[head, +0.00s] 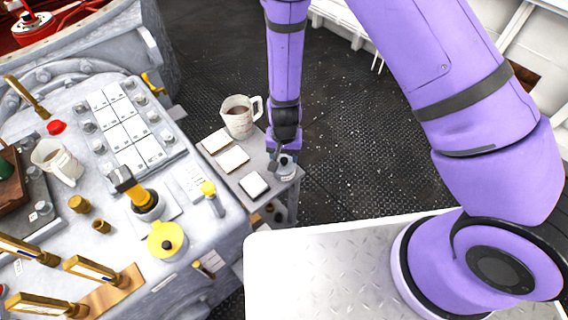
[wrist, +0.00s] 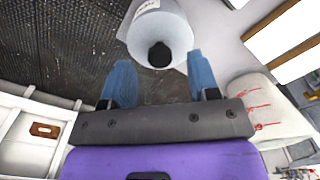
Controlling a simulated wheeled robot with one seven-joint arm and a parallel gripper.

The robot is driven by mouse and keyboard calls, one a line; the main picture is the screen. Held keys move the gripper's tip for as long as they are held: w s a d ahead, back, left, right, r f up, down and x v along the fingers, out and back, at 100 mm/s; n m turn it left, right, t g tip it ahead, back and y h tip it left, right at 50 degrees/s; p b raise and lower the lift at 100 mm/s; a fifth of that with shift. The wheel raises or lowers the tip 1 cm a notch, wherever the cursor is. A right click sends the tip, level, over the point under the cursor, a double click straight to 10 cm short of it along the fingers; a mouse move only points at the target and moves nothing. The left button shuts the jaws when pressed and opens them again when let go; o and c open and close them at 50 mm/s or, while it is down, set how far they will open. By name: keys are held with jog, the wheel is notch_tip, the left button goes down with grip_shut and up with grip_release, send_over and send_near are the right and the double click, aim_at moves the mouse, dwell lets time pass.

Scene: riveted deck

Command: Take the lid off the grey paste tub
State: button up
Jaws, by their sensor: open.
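The grey paste tub (head: 288,168) stands near the corner of a small grey side table, mostly hidden behind my gripper in the head view. In the wrist view its pale grey lid (wrist: 150,27) shows from above, with a round black knob (wrist: 159,55) in the middle. The lid appears to be on the tub. My gripper (head: 279,158) points down over the tub. In the wrist view its two blue fingers (wrist: 159,62) are apart, one on each side of the knob, with gaps visible. Whether the fingertips are level with the knob I cannot tell.
On the side table (head: 288,182) are a measuring mug of brown liquid (head: 238,118) and several white-topped tiles (head: 233,158). A yellow tub with a black knob (head: 166,241) sits on the crowded grey console (head: 110,205) at left. Dark deck (head: 345,150) lies open to the right.

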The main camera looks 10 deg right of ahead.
jog(key=shift+f, duration=1.4)
jog(key=c, duration=1)
jog(key=shift+r, duration=0.1)
